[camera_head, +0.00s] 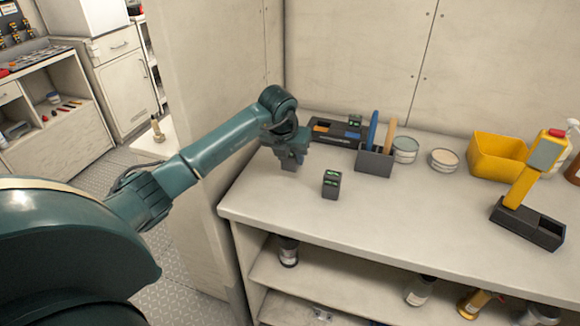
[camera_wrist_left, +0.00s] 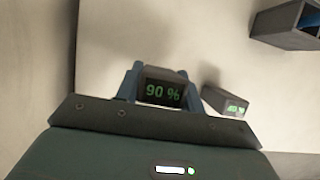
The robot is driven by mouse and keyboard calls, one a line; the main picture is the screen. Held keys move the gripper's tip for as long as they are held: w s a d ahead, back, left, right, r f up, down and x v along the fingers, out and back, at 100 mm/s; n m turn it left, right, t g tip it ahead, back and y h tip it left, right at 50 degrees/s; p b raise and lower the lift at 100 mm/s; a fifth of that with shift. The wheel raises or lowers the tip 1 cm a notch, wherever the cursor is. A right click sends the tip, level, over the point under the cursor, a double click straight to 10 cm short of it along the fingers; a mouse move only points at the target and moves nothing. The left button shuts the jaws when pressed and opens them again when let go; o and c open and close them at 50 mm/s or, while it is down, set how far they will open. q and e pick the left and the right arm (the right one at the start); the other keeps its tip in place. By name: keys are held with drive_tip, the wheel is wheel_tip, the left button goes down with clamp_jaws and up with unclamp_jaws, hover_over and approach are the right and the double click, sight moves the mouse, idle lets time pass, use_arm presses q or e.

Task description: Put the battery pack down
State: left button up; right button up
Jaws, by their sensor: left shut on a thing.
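My left gripper (camera_head: 291,158) is over the left end of the pale counter (camera_head: 270,200). It is shut on a dark battery pack (camera_wrist_left: 162,92) whose green display reads 90 % in the left wrist view, between the two blue fingers. In the head view the held pack (camera_head: 288,166) is mostly hidden by the gripper; I cannot tell whether it touches the counter. A second dark battery pack (camera_head: 331,184) with green displays stands on the counter to the right of the gripper; it also shows in the left wrist view (camera_wrist_left: 226,102). My right gripper is not in view.
Behind are a black dock (camera_head: 336,139) and a grey holder (camera_head: 374,161) with upright handles. Tins (camera_head: 405,149), a yellow bin (camera_head: 497,156) and a yellow tool (camera_head: 526,185) in a black base (camera_head: 528,224) stand further right. The counter's front strip is clear.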

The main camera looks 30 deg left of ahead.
sight(290, 169)
use_arm(q)
drive_tip(key=shift+f, duration=2.1)
drive_tip(key=shift+f, duration=0.25)
drive_tip(key=o, duration=1)
drive_tip(key=shift+o, duration=0.2)
drive_tip(key=shift+r, duration=0.1)
